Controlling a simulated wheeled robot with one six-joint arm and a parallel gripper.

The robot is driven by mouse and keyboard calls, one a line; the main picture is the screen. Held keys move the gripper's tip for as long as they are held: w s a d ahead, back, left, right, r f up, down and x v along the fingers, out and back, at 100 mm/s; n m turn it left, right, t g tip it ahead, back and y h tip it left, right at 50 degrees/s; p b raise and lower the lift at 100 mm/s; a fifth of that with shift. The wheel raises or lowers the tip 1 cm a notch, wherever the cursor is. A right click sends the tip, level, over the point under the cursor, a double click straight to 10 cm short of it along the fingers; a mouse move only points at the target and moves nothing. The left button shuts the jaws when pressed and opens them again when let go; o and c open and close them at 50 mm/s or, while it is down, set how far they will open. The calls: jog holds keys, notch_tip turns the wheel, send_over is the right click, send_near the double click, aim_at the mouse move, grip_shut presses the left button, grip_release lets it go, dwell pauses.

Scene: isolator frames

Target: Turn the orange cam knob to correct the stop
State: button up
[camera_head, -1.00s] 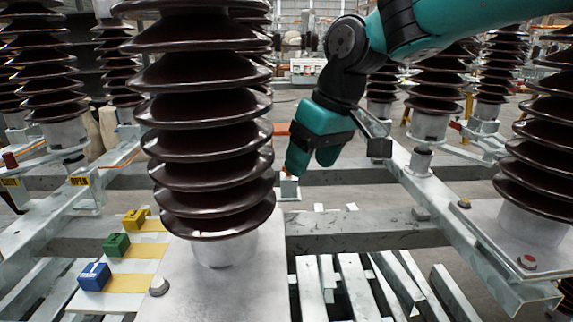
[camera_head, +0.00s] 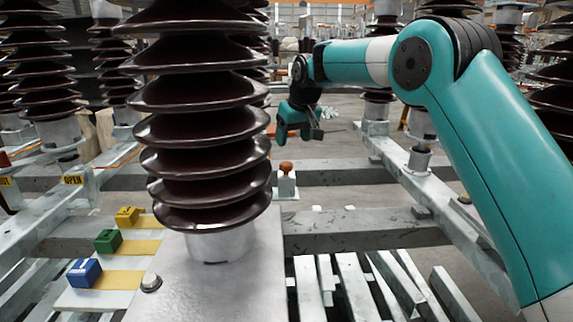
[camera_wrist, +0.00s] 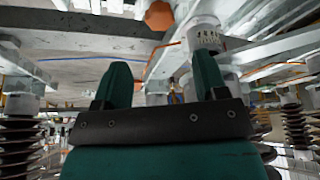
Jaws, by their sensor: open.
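The orange cam knob (camera_head: 286,168) sits on top of a small pale block on the steel frame, just right of the large brown insulator in the head view. An orange, faceted knob also shows near the top of the wrist view (camera_wrist: 159,15), beyond my fingertips. My gripper (camera_head: 291,130) is above and slightly behind the knob in the head view, apart from it. In the wrist view my two teal fingers (camera_wrist: 160,78) are spread, with nothing between them. I cannot make out any stop by the knob.
The brown insulator (camera_head: 205,120) stands close on the left. Blue (camera_head: 84,272), green (camera_head: 108,241) and yellow (camera_head: 127,216) blocks sit on a pale plate at lower left. A yellow OPEN label (camera_head: 73,180) is at left. Steel beams (camera_head: 360,230) cross below my arm.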

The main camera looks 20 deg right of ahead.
aim_at(286, 163)
jog(key=x, duration=0.9)
jog(key=shift+w+f+b, duration=0.15)
jog(key=shift+f+b, duration=0.05)
jog(key=shift+b, duration=0.15)
jog(key=c, duration=0.9)
